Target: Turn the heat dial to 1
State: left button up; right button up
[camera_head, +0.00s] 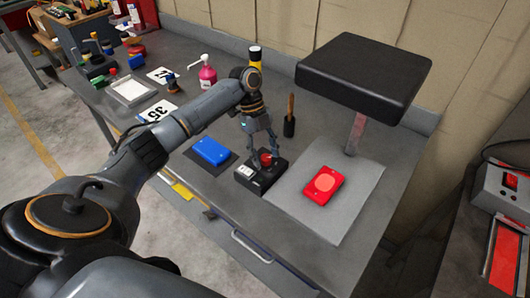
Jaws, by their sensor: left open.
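The heat dial (266,160) is a red knob on a small black box (262,182) with a white label, at the middle of the grey bench. My left gripper (263,150) points down over the box. Its fingers are open, one on each side of the red knob. I cannot tell whether they touch it. The dial's marks and its setting are too small to read. My right gripper is not in view.
A black-topped press (365,70) overhangs a grey plate (345,220) with a red case (324,185) on it. A blue case (211,151) lies on a dark mat left of the box. A wooden-handled tool (290,117) and a pink bottle (207,72) stand behind.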

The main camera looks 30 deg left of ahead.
pick_arm(q)
jog(key=v, duration=1.2)
jog(key=shift+d, duration=0.1)
